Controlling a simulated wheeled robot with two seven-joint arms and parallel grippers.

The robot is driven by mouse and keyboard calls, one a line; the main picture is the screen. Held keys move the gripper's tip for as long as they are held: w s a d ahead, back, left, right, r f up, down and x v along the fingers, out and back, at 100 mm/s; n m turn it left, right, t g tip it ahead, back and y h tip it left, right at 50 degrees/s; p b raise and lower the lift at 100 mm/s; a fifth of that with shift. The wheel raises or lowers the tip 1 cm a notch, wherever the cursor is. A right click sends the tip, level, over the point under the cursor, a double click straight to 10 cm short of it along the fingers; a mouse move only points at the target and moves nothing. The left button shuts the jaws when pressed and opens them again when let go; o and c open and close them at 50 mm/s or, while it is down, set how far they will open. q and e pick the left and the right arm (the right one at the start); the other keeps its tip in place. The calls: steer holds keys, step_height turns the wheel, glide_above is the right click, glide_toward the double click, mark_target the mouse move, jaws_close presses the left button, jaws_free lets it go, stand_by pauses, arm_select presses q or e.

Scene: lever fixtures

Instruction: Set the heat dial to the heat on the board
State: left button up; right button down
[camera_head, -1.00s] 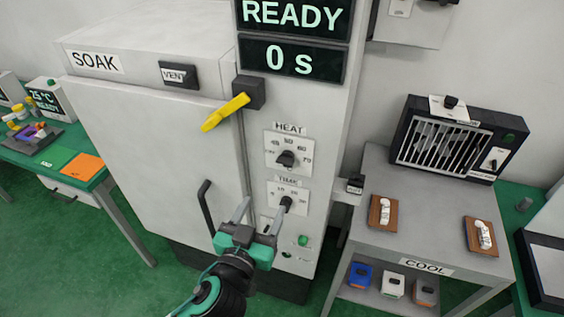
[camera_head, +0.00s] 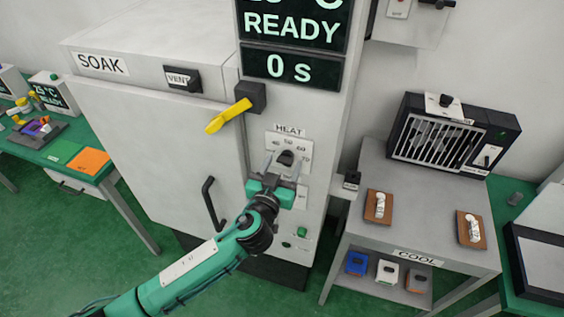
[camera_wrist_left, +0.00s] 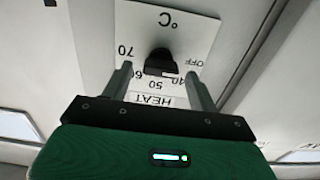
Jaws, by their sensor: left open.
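The black heat dial (camera_head: 286,158) sits on a white plate labelled HEAT on the front of the SOAK cabinet. In the left wrist view the dial (camera_wrist_left: 160,62) lies between and just beyond my fingertips, with marks OFF, 40, 50, 60 and 70 around it; its pointer setting is unclear. My left gripper (camera_head: 283,163) is open, its fingers on either side of the dial; I cannot tell if they touch it. The display (camera_head: 292,28) reads READY and 0 s; its top line is cut off. No board with a heat written on it is clearly seen. My right gripper is out of view.
A yellow lever (camera_head: 229,115) sticks out above and left of the dial. A black door handle (camera_head: 213,203) is below it. The time plate is mostly hidden behind my gripper. A grey COOL table (camera_head: 430,215) stands at the right, a green bench (camera_head: 75,150) at the left.

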arm_select(q)
steer(key=c, duration=1)
